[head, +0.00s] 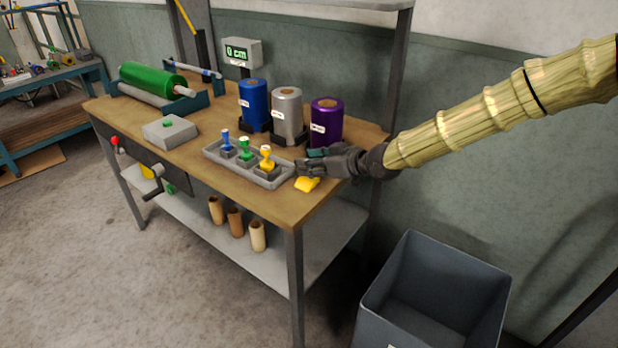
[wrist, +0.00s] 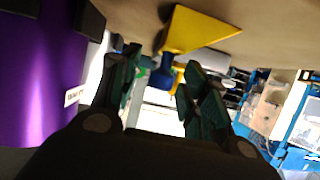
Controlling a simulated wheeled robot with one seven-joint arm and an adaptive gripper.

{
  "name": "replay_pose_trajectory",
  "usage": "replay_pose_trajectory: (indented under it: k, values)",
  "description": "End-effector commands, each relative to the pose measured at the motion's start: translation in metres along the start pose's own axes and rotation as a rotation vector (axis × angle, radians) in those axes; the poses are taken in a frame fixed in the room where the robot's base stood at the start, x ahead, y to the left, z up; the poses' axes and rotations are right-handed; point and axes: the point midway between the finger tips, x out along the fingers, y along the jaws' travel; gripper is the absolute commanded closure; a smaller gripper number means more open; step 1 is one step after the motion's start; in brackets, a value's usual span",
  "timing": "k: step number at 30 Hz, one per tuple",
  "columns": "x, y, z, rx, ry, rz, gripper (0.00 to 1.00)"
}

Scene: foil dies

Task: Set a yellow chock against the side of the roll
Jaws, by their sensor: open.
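A yellow chock (head: 307,184) lies on the bench top near its right front corner; in the wrist view a yellow wedge-like block (wrist: 200,28) is beyond my fingertips, toward the top of the picture. My gripper (head: 302,166) is open and empty, just above and behind the chock, its fingers pointing left. In the wrist view the fingers (wrist: 158,78) are spread apart. A purple foil roll (head: 327,121) stands upright behind my gripper and fills the left of the wrist view (wrist: 42,75). Silver (head: 287,111) and blue (head: 253,100) rolls stand farther left.
A grey tray (head: 214,153) with blue, green and yellow handled stamps is left of my gripper. A green roll (head: 150,78) lies in a cradle at the far left. A grey button box (head: 170,132) sits mid-bench. A grey bin (head: 435,285) stands on the floor at right.

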Motion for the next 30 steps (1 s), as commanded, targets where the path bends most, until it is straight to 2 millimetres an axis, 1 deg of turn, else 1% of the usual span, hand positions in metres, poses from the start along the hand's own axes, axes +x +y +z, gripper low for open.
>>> replay_pose_trajectory:
  k: [3, 8, 9, 10, 11, 20, 23, 26, 30]
  values:
    - [0.0, 0.0, 0.0, 0.0, 0.0, 0.0, 0.55]
    - [0.0, 0.0, 0.0, 0.0, 0.0, 0.0, 0.84]
    - [0.0, 0.0, 0.0, 0.0, 0.0, 0.0, 0.91]
    - [-0.001, 0.0, 0.0, 0.0, 0.0, 0.0, 0.97]
    - [-0.001, 0.0, 0.0, 0.0, 0.0, 0.0, 1.0]
    - [-0.001, 0.0, -0.001, 0.0, 0.0, 0.001, 1.0]
    - [-0.003, 0.0, -0.005, 0.0, 0.001, 0.001, 1.0]
    - [-0.006, 0.001, -0.013, -0.001, 0.001, 0.001, 1.0]
    - [-0.015, 0.001, -0.033, -0.001, 0.003, 0.002, 1.0]
